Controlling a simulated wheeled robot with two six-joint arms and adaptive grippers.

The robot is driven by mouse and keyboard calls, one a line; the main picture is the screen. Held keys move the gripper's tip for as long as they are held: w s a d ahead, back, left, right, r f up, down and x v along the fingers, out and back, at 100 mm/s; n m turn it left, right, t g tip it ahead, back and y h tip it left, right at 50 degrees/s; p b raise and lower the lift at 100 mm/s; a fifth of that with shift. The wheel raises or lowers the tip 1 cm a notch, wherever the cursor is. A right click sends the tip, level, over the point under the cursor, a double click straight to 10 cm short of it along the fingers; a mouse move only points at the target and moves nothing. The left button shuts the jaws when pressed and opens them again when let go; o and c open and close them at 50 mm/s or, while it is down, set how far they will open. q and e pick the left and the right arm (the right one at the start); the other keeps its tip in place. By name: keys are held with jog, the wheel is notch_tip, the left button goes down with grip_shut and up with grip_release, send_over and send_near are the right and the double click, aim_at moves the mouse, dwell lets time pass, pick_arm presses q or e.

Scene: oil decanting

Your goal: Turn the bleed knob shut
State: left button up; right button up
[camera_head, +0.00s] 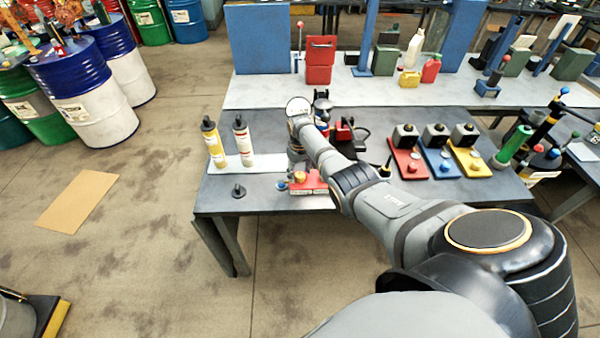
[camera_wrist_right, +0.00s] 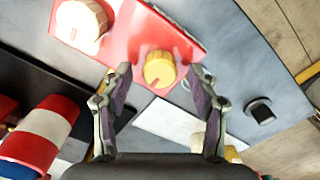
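A red block (camera_head: 314,183) lies near the front left edge of the dark table. It carries a yellow knob (camera_wrist_right: 159,69) with a red pointer line and, beside it, a cream knob (camera_wrist_right: 81,22). No label shows which is the bleed knob. My right gripper (camera_head: 297,161) reaches down over the block, and the arm hides part of it. In the wrist view its two fingers stand apart on either side of the yellow knob (camera_head: 300,177), with a gap on each side. How deep the fingertips sit around it is unclear. My left gripper is out of view.
A yellow bottle (camera_head: 214,145) and a white bottle (camera_head: 243,143) stand on a pale mat left of the gripper. A small black piece (camera_head: 238,190) lies nearby. Red, blue and yellow stands (camera_head: 407,160) sit to the right.

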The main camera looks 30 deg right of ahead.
aim_at(300, 174)
jog(key=shift+r, duration=0.15)
notch_tip(300, 174, up, 12)
dwell(0.4)
jog(key=shift+f, duration=0.2)
